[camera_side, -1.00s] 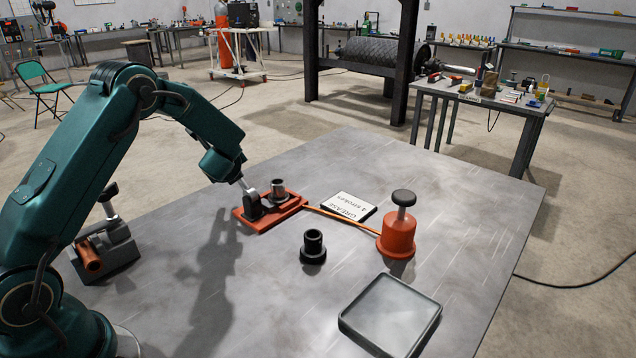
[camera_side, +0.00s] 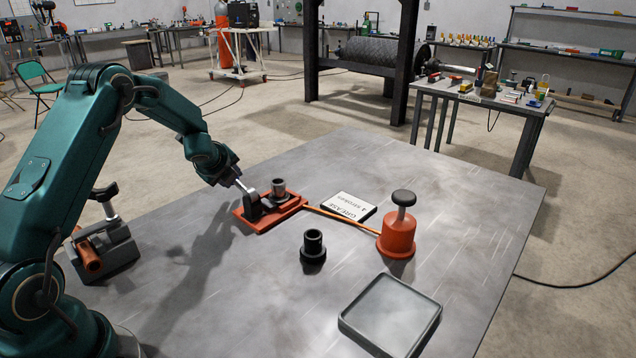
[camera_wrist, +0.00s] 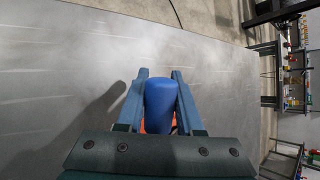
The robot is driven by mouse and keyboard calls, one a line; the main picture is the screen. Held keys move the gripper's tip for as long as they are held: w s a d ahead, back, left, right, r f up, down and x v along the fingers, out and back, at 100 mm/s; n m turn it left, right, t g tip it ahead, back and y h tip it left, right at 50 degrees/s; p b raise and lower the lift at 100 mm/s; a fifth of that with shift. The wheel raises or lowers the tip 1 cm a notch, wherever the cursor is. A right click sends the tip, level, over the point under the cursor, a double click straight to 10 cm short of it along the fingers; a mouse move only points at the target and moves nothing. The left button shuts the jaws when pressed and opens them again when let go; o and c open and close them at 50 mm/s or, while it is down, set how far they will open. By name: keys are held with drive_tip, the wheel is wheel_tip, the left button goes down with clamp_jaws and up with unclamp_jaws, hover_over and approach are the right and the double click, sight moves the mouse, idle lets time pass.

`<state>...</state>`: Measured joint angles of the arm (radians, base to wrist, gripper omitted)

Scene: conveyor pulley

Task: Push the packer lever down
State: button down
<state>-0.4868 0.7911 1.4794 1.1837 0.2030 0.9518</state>
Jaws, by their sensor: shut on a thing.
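The packer (camera_side: 262,219) is a red base on the table with a dark upright piece and a grey metal ring-like part on top. Its lever (camera_side: 246,188) shows as a short silver rod tilted up and to the left from the dark piece. My gripper (camera_side: 232,178) is at the rod's upper end and hides the handle in the side view. In the wrist view, my gripper (camera_wrist: 160,92) has its two fingers shut on a blue rounded grip (camera_wrist: 160,103), the lever's handle. A bit of red shows beside it below.
An orange hose (camera_side: 342,219) runs from the packer to a red pump (camera_side: 397,237) with a dark knob. A grease card (camera_side: 348,207), a black flanged part (camera_side: 313,247) and an empty tray (camera_side: 390,316) lie nearby. A grey fixture (camera_side: 112,254) stands left, near my arm.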

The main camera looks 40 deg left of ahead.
sight(236, 182)
idle(0.5)
drive_tip(key=c, duration=0.6)
unclamp_jaws()
drive_tip(key=shift+o, duration=0.2)
drive_tip(key=shift+v, duration=2.55)
